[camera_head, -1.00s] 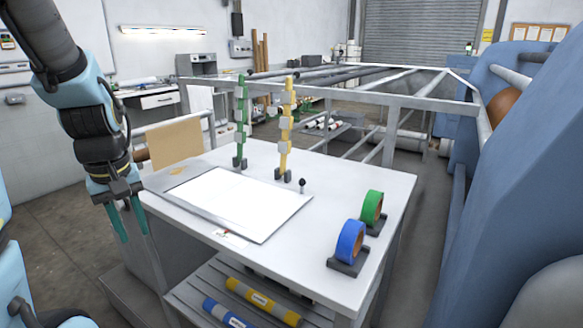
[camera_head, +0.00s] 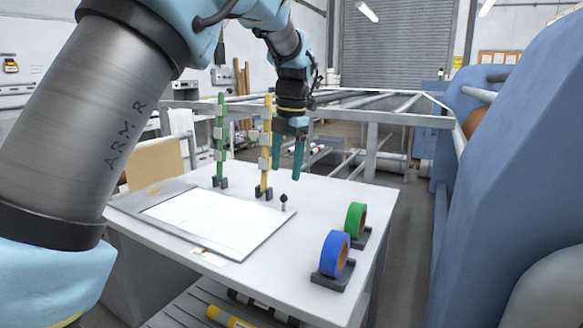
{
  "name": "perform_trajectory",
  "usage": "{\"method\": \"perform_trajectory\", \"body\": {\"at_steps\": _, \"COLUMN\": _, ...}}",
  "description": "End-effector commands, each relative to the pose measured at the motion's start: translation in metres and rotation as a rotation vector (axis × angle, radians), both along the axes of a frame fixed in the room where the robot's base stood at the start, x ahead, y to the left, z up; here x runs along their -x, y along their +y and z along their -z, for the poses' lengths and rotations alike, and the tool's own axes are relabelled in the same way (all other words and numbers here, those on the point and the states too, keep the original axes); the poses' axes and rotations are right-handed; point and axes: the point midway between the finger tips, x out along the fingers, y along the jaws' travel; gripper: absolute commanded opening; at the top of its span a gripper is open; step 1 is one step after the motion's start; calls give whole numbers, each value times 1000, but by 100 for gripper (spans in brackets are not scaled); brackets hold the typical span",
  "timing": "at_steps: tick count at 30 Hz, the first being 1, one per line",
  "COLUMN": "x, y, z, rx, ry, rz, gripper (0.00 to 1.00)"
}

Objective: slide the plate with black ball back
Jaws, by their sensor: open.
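The flat plate (camera_head: 212,222) lies on the white table, a pale sheet with a grey border. A small black ball (camera_head: 283,198) stands on a short post at the plate's back right corner. My gripper (camera_head: 288,170) is above the table, behind and above the black ball in the picture. Its two teal fingers point down, apart and empty. It does not appear to touch the ball or the plate.
A green post (camera_head: 220,140) and a yellow post (camera_head: 266,145) stand at the plate's back edge, close left of my gripper. Blue tape (camera_head: 334,254) and green tape (camera_head: 355,219) sit in holders at the right. The blue machine (camera_head: 510,200) stands beyond the table on the right.

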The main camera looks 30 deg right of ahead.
Motion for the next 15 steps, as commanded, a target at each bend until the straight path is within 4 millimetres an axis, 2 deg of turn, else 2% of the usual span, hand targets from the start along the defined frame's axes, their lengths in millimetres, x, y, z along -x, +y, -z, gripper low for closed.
{"method": "perform_trajectory", "body": {"at_steps": 2, "x": 6, "y": -9, "z": -1, "rx": 1, "ry": -6, "rz": -30, "gripper": 72}}
{"method": "perform_trajectory", "body": {"at_steps": 7, "x": 7, "y": -11, "z": 7, "rx": 1, "ry": -7, "rz": -49, "gripper": 72}}
{"method": "perform_trajectory", "body": {"at_steps": 15, "x": 1, "y": -8, "z": 51, "rx": 0, "ry": -5, "rz": -49, "gripper": 72}}
